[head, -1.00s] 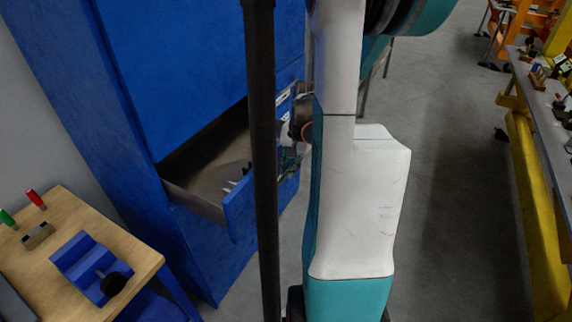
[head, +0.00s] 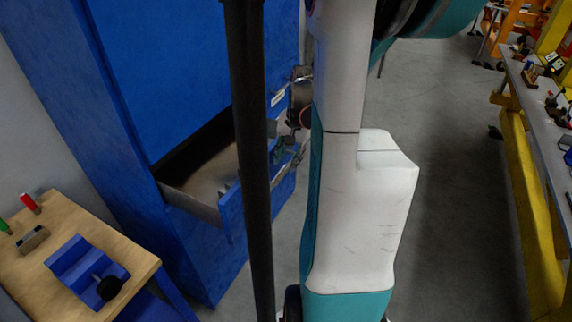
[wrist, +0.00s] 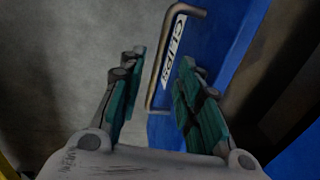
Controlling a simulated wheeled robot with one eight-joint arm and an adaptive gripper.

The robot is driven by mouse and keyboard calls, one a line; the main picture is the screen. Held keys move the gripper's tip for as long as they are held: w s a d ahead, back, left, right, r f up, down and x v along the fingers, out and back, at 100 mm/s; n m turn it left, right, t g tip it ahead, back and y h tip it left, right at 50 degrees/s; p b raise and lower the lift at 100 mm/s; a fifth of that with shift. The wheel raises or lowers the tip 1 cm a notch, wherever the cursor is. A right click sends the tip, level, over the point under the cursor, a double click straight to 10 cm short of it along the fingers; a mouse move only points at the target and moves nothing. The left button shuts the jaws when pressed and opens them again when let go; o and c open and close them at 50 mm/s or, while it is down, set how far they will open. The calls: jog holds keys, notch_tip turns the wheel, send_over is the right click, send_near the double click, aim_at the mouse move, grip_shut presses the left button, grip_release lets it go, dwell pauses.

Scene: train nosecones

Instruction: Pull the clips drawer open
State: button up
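The clips drawer (head: 230,212) stands pulled out of the tall blue cabinet (head: 175,65), with part of its dark inside showing in the head view. In the wrist view its blue front (wrist: 225,30) carries a white "CLIPS" label (wrist: 173,52) and a bent metal handle (wrist: 157,75). My gripper (wrist: 161,62) is open, its teal-padded fingers apart, with the handle showing between and beyond them. I cannot tell whether a finger touches it. In the head view my gripper (head: 282,145) is at the drawer front, partly hidden by a dark pole.
A wooden table (head: 50,285) with a blue block (head: 85,270) and small red and green items stands at the lower left. A long bench with a yellow frame (head: 525,170) runs along the right. The grey floor between is clear.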

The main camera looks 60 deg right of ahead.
notch_tip(320, 180, up, 8)
jog(key=s, duration=0.1)
jog(key=shift+s, duration=0.3)
dwell(0.4)
